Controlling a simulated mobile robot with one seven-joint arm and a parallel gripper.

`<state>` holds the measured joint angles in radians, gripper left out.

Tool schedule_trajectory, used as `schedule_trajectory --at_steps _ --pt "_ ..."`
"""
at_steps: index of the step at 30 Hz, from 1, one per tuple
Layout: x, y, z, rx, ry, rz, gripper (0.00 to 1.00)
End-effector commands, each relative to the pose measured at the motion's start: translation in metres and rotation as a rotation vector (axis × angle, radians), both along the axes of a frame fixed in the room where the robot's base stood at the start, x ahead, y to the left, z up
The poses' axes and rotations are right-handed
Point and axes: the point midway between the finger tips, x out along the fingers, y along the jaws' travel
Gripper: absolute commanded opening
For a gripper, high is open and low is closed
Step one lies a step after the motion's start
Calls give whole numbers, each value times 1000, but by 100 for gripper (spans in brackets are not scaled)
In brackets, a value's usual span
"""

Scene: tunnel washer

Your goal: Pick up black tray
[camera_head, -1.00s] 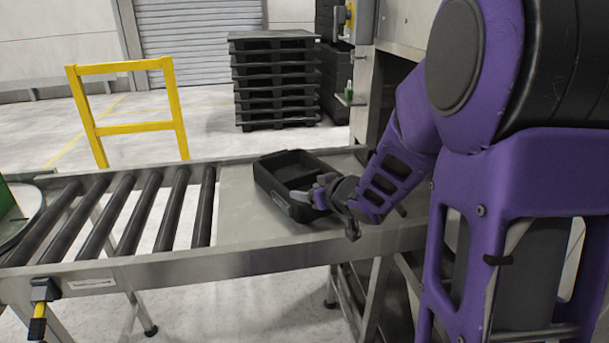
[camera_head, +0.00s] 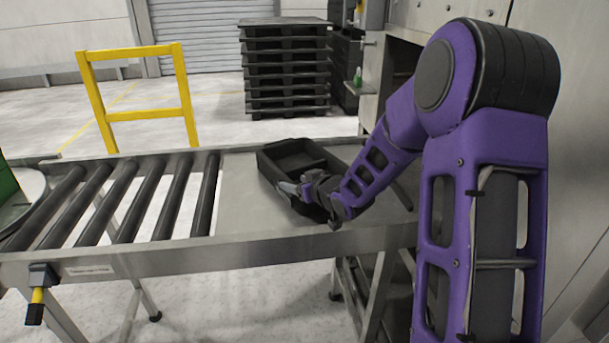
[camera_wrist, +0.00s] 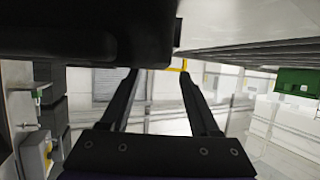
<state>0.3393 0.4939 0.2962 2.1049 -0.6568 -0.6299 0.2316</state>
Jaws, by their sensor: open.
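The black tray (camera_head: 277,171) lies on the flat metal surface right of the rollers, an open rectangular tray with a divider inside. My gripper (camera_head: 288,187) is at the tray's near side, and my wrist hides part of that side. In the wrist view the two dark fingers of my gripper (camera_wrist: 160,73) are spread apart with nothing visible between them. A large dark shape, likely the tray (camera_wrist: 85,35), fills the upper left just beyond the fingers. Whether a finger touches the tray cannot be told.
The roller conveyor (camera_head: 122,195) runs left of the tray. A yellow barrier (camera_head: 147,115) and stacked black pallets (camera_head: 287,75) stand behind. A steel machine (camera_head: 408,25) rises on the right. A green object (camera_head: 8,183) sits at the left edge.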

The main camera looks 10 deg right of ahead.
Motion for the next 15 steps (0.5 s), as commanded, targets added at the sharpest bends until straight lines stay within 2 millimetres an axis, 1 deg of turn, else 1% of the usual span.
schedule_trajectory --at_steps 1,7,12,15 --pt "4 2 -3 1 1 1 62" --pt "15 6 -8 0 2 0 62" --pt "36 13 -21 1 1 1 62" --pt "47 18 -25 1 1 1 62"
